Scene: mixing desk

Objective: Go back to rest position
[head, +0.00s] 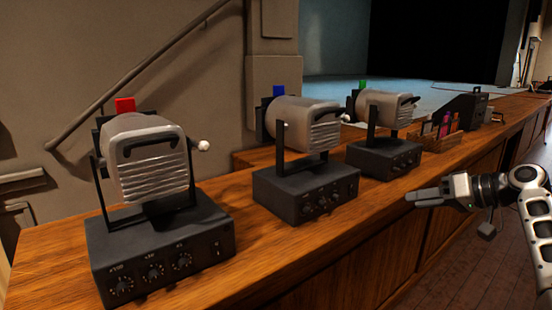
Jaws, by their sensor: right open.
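My right gripper (424,197) comes in from the right, in front of the desk's front edge, with its fingers pointing left. It is empty and apart from everything on the desk. The jaws are seen from the side, so the gap between them hardly shows. My left gripper is not in view. The wooden desk (60,264) runs from the lower left to the far right.
Beyond are a basket (441,142) of small items and a black case (466,110). The floor (455,262) at lower right looks clear.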

